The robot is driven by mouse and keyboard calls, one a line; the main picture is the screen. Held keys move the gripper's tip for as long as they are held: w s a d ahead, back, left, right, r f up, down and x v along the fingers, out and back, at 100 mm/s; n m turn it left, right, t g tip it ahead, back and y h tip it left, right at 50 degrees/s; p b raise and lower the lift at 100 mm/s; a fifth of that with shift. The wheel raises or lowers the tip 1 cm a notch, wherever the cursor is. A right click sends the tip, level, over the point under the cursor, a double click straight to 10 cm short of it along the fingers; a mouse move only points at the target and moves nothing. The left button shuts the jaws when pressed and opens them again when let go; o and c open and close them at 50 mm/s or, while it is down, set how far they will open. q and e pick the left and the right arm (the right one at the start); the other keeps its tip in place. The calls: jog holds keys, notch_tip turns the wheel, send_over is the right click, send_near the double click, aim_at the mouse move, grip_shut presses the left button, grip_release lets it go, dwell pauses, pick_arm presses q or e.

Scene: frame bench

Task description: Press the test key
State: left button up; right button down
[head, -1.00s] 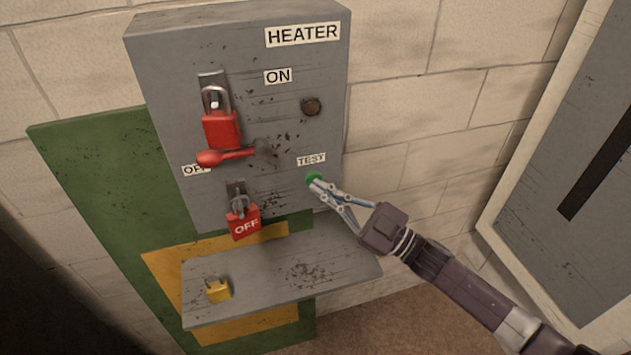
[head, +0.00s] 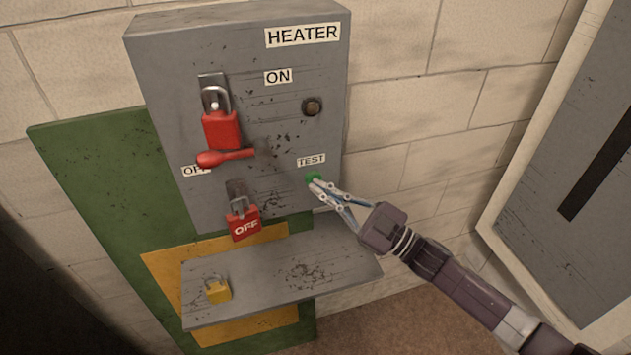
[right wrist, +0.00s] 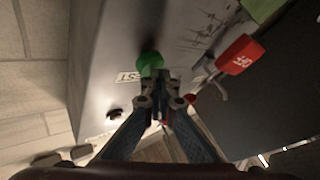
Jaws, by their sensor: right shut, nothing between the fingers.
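The green test key (head: 313,178) sits under the TEST label (head: 311,160) on the grey heater box (head: 270,130). My right gripper (head: 317,182) is shut and empty, with its fingertips at the key. They overlap the key's edge in the head view. In the right wrist view the green key (right wrist: 150,60) shows just beyond the closed fingertips (right wrist: 153,75). I cannot tell whether the key is pushed in. My left gripper is not in view.
A red handle (head: 225,157) points left toward the OFF label. A red padlock (head: 221,130) hangs above it, and a red OFF tag padlock (head: 244,224) below. A yellow padlock (head: 218,290) stands on the grey shelf (head: 345,267). A grey panel (head: 570,230) is at right.

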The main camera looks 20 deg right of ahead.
jog(key=shift+s+p, duration=0.35)
jog(key=shift+s, duration=0.55)
jog(key=s+p, duration=0.2)
jog(key=s, duration=0.3)
jog(key=shift+d, duration=0.1)
dwell(0.6)
